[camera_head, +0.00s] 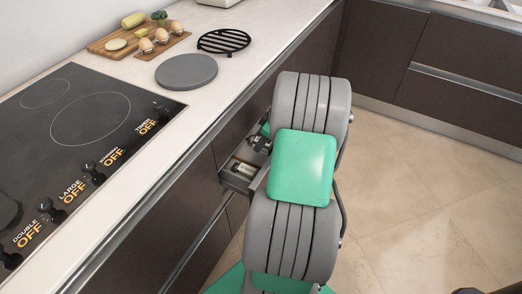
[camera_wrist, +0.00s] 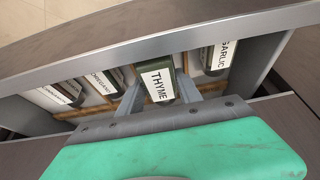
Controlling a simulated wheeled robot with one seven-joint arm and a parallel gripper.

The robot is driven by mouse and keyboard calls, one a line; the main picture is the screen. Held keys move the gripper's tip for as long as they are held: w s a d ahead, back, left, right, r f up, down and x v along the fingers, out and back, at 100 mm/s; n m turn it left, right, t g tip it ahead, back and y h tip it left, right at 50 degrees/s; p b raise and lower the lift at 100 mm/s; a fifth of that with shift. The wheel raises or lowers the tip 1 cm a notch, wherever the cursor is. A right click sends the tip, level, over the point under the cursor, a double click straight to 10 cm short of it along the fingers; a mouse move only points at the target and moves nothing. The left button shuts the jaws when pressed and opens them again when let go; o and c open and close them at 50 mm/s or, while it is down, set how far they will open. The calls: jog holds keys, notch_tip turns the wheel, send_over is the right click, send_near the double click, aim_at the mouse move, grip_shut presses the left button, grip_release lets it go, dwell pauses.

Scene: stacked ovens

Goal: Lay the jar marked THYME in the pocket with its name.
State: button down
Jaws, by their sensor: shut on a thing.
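The THYME jar (camera_wrist: 158,82), dark green with a white label, is in the middle of the wrist view. My gripper (camera_wrist: 158,95) is shut on it, one grey finger at each side. The jar is over the open drawer (camera_wrist: 90,73); whether it touches the drawer floor I cannot tell. The THYME pocket and its name are not readable, the jar and gripper covering that part. In the head view the drawer (camera_head: 238,182) is partly hidden behind my arm.
An OREGANO jar (camera_wrist: 105,82) and other labelled jars (camera_wrist: 66,93) lie to the left. Wooden dividers show between them. The drawer's front wall (camera_wrist: 180,40) stands close beyond the jars. The counter edge (camera_head: 200,135) runs beside my arm.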

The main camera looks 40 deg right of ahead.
jog(key=shift+w+a+f+b, duration=0.1)
jog(key=shift+w+f+b, duration=0.15)
jog(key=shift+f, duration=0.95)
jog(key=shift+w+f+b, duration=0.1)
jog(key=shift+f+b, duration=0.2)
jog(key=shift+f, duration=0.85)
jog(key=c, duration=0.8)
grip_release()
jog(key=shift+r, duration=0.3)
jog(key=p+v, duration=0.2)
jog(key=v, duration=0.9)
jog(key=shift+s+r, duration=0.15)
jog(key=shift+r, duration=0.25)
